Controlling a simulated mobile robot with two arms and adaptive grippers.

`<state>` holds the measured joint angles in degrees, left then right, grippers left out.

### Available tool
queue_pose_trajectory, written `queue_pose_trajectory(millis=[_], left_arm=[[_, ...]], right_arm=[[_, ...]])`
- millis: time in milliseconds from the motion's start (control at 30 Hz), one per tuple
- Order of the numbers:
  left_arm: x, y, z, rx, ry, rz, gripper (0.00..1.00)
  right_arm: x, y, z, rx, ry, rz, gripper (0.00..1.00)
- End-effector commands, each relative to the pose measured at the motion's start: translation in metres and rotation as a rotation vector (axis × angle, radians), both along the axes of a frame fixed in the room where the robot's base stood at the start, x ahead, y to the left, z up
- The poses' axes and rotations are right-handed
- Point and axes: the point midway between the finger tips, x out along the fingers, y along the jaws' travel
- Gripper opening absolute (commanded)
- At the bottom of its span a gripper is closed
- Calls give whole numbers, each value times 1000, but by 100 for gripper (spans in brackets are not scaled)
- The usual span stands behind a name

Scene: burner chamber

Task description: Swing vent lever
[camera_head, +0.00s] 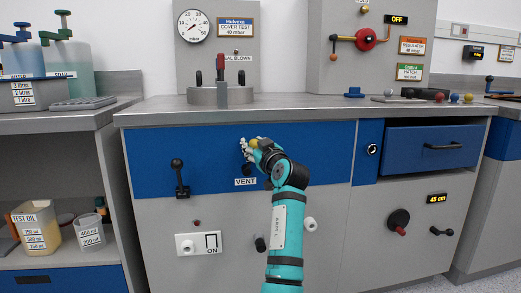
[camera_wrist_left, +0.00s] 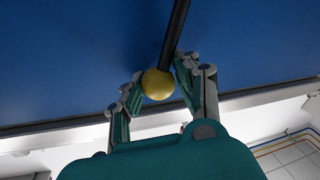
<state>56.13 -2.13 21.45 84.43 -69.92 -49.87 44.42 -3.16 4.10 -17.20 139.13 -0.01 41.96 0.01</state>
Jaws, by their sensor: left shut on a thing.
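The vent lever's yellow ball knob (camera_head: 254,143) shows at the blue panel of the cabinet front, above the white VENT label (camera_head: 246,182). In the left wrist view the knob (camera_wrist_left: 157,84) sits on the end of a black rod (camera_wrist_left: 176,35). My left gripper (camera_head: 249,147) reaches up to it on a teal arm. In the left wrist view the fingers of my left gripper (camera_wrist_left: 160,76) are closed around the knob, one on each side. The gripper hides part of the lever in the head view. My right gripper is not in view.
A black lever (camera_head: 179,177) stands to the left on the same panel. A blue drawer (camera_head: 432,148) with a black handle is at the right. The steel worktop edge (camera_head: 300,106) runs above the panel.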

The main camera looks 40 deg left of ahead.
Motion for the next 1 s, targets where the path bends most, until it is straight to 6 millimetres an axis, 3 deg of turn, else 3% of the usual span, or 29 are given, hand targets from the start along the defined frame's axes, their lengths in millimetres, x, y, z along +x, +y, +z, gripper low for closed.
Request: queue_pose_trajectory(millis=[33,400,1000], left_arm=[[1,-1,-7,-42,-22,-7,0],[-13,10,-4,-185,-188,-7,0],[-17,14,-5,-231,-242,-6,0]], right_arm=[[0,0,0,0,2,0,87],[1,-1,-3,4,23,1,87],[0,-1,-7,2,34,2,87]])
